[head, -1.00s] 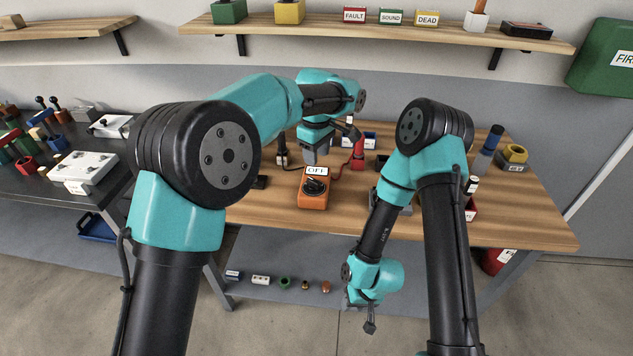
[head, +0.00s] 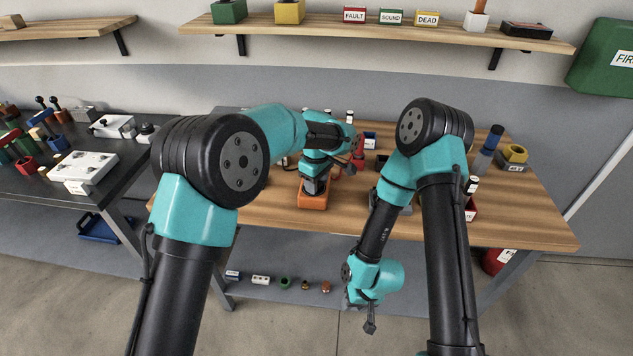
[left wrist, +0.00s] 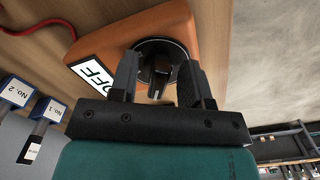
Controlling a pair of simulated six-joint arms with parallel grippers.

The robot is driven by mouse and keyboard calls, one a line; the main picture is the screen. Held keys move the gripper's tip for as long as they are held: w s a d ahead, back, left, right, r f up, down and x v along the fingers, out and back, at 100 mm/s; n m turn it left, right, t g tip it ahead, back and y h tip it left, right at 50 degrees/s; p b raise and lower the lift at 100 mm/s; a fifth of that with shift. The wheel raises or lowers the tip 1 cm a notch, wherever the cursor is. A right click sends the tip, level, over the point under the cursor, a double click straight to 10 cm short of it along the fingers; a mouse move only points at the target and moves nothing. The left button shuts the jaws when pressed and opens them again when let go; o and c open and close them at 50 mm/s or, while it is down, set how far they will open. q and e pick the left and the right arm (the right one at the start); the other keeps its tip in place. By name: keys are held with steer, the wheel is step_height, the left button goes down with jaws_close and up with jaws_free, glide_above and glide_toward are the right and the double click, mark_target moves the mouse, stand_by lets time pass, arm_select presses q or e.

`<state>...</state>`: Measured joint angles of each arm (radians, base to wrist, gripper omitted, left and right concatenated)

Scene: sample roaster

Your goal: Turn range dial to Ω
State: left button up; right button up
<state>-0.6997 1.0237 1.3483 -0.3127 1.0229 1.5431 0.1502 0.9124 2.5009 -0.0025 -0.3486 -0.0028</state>
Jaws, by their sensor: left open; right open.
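The orange meter (head: 312,203) stands on the wooden bench, mostly covered by my left gripper (head: 315,188) in the head view. In the left wrist view the meter (left wrist: 195,22) carries a white label (left wrist: 92,68) reading OFF and a black round dial with a raised knob (left wrist: 159,70). My left gripper (left wrist: 158,78) is open, with one finger on each side of the knob. I cannot tell whether the fingers touch it. The dial's markings are not legible. My right gripper (head: 369,326) hangs open and empty in front of the bench.
A red upright item (head: 358,155) stands behind my left gripper. The bench's right part (head: 510,220) is mostly clear near its front.

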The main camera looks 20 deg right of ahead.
arm_select(q)
jaws_close()
steer(key=shift+m, duration=0.3)
steer(key=m, duration=0.4)
steer(key=shift+s+a+m, duration=0.1)
steer(key=shift+a+m, duration=0.15)
steer(key=shift+m, duration=0.15)
steer(key=m, duration=0.4)
steer(key=shift+a, duration=0.2)
steer(key=m, duration=0.4)
steer(key=shift+a, duration=0.15)
steer(key=m, duration=0.3)
steer(key=shift+a+m, duration=0.1)
steer(key=shift+m, duration=0.3)
steer(key=m, duration=0.4)
steer(key=w+m, duration=0.1)
steer(key=m, duration=0.1)
steer(key=shift+a+m, duration=0.15)
steer(key=shift+m, duration=0.15)
